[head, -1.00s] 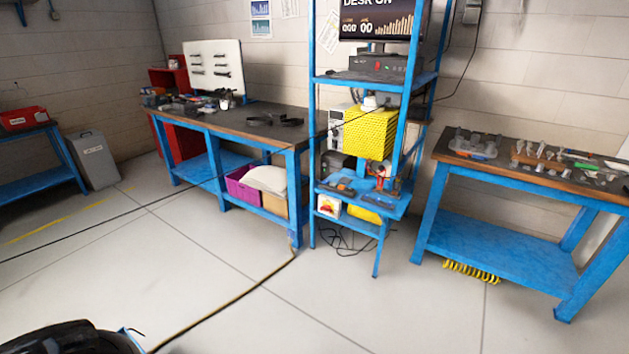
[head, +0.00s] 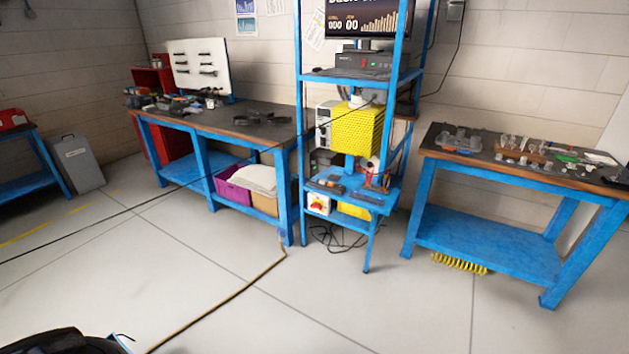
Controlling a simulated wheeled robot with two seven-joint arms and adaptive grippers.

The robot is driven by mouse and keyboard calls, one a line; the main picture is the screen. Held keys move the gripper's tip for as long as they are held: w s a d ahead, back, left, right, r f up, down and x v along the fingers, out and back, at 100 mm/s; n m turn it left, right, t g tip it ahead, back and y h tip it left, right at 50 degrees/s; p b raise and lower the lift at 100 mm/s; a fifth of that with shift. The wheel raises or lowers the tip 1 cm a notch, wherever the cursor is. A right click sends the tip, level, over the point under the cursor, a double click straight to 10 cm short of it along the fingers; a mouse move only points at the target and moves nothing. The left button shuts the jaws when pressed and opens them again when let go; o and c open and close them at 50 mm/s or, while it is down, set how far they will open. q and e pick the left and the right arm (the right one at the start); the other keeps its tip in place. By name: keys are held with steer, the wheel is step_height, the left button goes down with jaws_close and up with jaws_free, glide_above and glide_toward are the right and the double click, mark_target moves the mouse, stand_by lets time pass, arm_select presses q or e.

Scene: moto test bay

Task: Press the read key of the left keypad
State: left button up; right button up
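I cannot make out a left keypad or its read key in the head view. Small devices (head: 327,186) lie on the low blue shelf of the rack, too small to identify. Neither of my grippers shows in the head view.
A blue rack (head: 298,130) with a screen (head: 368,18) and a yellow perforated box (head: 357,131) stands ahead. A workbench (head: 222,120) is left of it, another table (head: 470,160) right. A cable (head: 215,310) crosses the otherwise open floor. A dark object (head: 55,345) fills the lower left corner.

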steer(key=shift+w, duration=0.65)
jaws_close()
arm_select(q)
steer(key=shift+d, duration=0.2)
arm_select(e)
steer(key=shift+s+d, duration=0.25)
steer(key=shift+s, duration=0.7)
